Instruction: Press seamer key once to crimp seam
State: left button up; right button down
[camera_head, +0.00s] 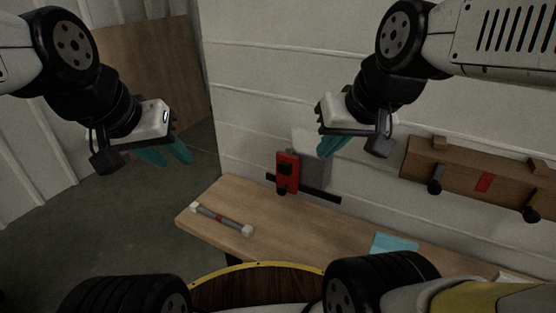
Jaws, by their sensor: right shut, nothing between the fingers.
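A red device (287,172) with a dark knob at its lower end stands upright at the wall behind the bench, on a black bar (318,195). It may be the seamer; I cannot tell which part is its key. My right gripper (329,148) is shut and empty, above and to the right of the red device and apart from it. Its teal fingers point down. My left gripper (172,156) hangs in the air at the left, far from the device. Its teal fingers look parted, with nothing between them.
The wooden bench (290,222) carries a rod with pale ends and a red middle (220,218) and a light blue sheet (394,244). A wooden rack (465,178) with dark knobs and a red patch is on the wall at right. The bench between rod and sheet is clear.

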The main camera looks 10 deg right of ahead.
aim_at(284, 168)
jog(key=k+l, duration=0.15)
jog(key=k, duration=0.4)
jog(key=k+l, duration=0.2)
jog(key=k, duration=0.3)
jog(key=u, duration=0.05)
